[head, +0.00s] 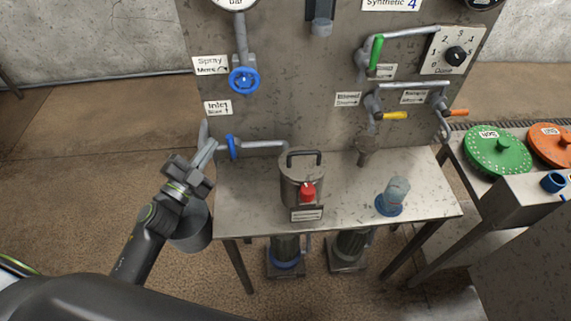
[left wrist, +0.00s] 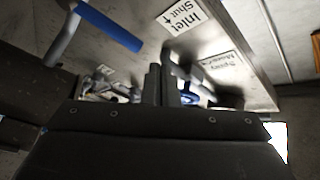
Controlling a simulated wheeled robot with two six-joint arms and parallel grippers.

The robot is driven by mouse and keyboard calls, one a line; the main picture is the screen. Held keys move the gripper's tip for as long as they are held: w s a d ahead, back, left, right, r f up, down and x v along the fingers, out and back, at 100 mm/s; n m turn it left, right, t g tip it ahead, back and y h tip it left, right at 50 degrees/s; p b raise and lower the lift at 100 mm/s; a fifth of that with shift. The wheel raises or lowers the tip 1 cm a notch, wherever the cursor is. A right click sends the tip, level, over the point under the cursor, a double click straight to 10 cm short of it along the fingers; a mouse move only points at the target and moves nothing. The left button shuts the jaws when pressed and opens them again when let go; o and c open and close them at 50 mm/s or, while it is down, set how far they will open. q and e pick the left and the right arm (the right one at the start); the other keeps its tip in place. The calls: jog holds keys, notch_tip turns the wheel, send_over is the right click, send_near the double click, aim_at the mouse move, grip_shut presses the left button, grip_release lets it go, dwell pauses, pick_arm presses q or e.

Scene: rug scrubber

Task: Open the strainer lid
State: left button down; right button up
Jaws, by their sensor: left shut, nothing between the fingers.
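The strainer looks to be the metal canister (head: 296,191) standing on the bench. Its lid (head: 301,166) lies on top, with a black bar handle (head: 304,153) across it. A red knob (head: 307,190) is on the front, above a small label plate. My left gripper (head: 212,146) is shut and empty, left of the canister and apart from it, close to the inlet pipe. Its closed fingers also show in the left wrist view (left wrist: 161,84). The canister cannot be made out in that view. My right gripper is not in view.
A blue inlet lever (head: 232,148) is just right of my left gripper; it also shows in the left wrist view (left wrist: 108,26). A blue spray wheel (head: 244,80) is above on the panel (head: 300,90). A clear-topped blue fitting (head: 392,197) stands right of the canister on the bench (head: 345,221).

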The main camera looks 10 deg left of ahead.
pick_arm(q)
jog(key=s+d+m+g+h, duration=0.1)
jog(key=d+m+g+h, duration=0.2)
jog(key=d+m+h, duration=0.5)
jog(key=m+g+h+b, duration=0.1)
jog(key=m+g+h, duration=0.2)
jog(key=m+g, duration=0.75)
send_near(288, 172)
jog(key=s+r+m+t, duration=0.1)
jog(key=s+m+t, duration=0.1)
jog(key=m+t, duration=0.15)
jog(key=p+x, duration=0.1)
jog(key=x, duration=0.4)
jog(key=p+x, duration=0.1)
jog(key=x, duration=0.4)
jog(key=shift+d+r+p, duration=0.1)
jog(key=shift+r+p, duration=0.15)
jog(key=shift+p, duration=0.05)
jog(key=shift+w+d, duration=0.2)
jog(key=shift+d, duration=0.15)
